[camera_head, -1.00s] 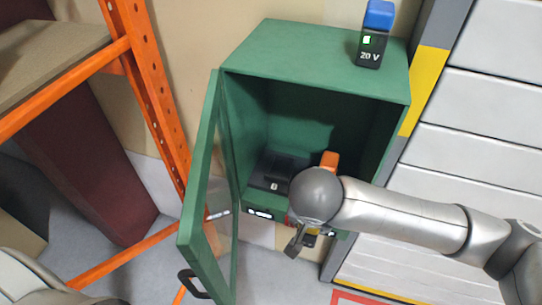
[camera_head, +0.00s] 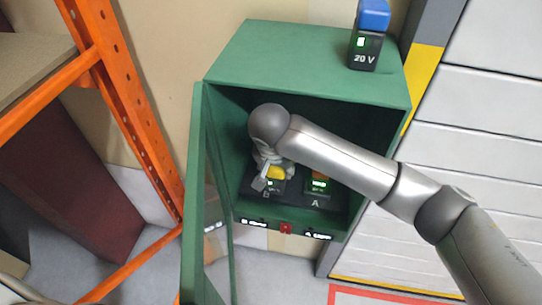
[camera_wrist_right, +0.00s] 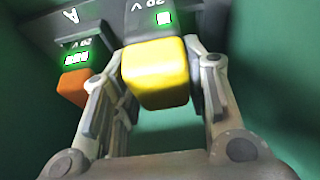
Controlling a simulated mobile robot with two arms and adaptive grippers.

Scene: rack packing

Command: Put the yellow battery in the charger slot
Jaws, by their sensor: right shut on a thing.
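The yellow battery (camera_head: 275,172) is inside the green cabinet, at the left slot of the dark charger (camera_head: 292,199). My right gripper (camera_head: 264,175) is shut on it. In the right wrist view the yellow end of the battery (camera_wrist_right: 156,80) sits between the two fingers, its dark body pointing toward the charger, with a lit green display. Its lower end is hidden, so I cannot tell whether it is fully seated. An orange battery (camera_head: 319,175) stands in the right slot, marked A, with a green display. My left gripper is not in view.
The green cabinet (camera_head: 300,60) has its glazed door (camera_head: 195,190) swung open on the left. A blue-topped 20 V battery (camera_head: 367,45) stands on its roof. An orange rack (camera_head: 120,95) is at the left. The cabinet walls stand close around my right arm.

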